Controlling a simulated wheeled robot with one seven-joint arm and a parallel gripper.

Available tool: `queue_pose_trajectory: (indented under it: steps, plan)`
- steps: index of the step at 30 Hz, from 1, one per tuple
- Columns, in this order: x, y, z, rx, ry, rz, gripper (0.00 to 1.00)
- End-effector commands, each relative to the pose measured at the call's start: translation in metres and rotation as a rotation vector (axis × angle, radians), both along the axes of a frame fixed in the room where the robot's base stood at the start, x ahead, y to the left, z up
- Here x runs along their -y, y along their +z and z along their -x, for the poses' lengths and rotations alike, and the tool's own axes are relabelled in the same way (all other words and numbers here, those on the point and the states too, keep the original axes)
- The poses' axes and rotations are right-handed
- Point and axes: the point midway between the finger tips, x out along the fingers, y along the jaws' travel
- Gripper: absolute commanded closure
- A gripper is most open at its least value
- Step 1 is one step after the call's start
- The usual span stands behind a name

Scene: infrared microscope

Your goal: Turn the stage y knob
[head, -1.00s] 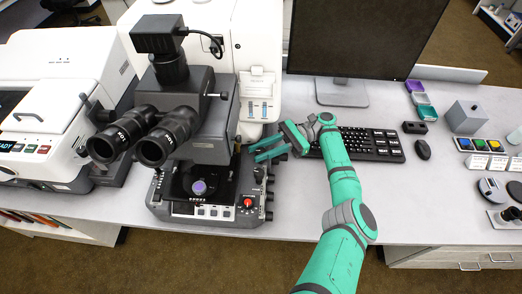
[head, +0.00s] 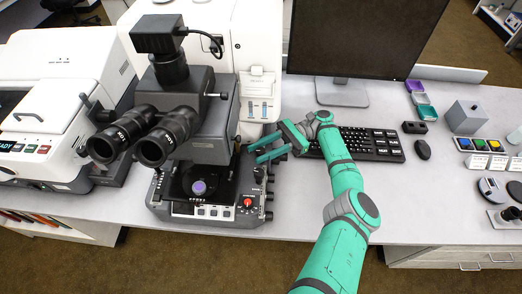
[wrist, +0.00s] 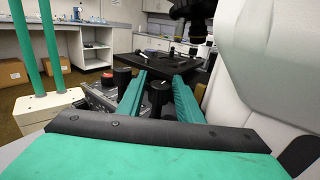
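The microscope (head: 205,130) stands left of my arm, with its stage (head: 198,183) low at the front. Several dark knobs sit on its right side, one of them an upright black knob (head: 259,174). My gripper (head: 252,149) is open beside that right side, its fingers pointing left toward the microscope. In the wrist view, a black knob (wrist: 158,93) shows between the two teal fingers, ahead of the palm, with no finger clearly touching it. A second black knob (wrist: 122,77) is left of the left finger. I cannot tell which is the stage y knob.
The keyboard (head: 358,143) lies under and right of my wrist, with a monitor (head: 350,40) behind. A mouse (head: 423,150) and small devices are further right. A white instrument (head: 60,105) stands left of the microscope. The front desk strip right of the microscope is clear.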

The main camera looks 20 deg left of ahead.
Motion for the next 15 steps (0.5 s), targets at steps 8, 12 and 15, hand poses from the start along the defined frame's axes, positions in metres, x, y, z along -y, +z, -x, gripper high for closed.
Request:
queue_pose_trajectory:
  steps: [8,12,15]
  plan:
    - [-0.0004,0.0,0.0,-0.001,-0.01,-0.002,0.68]
    - [-0.0003,0.0001,0.0,-0.001,-0.036,-0.005,0.68]
    - [-0.0003,-0.0001,0.0003,0.0,-0.06,-0.006,0.68]
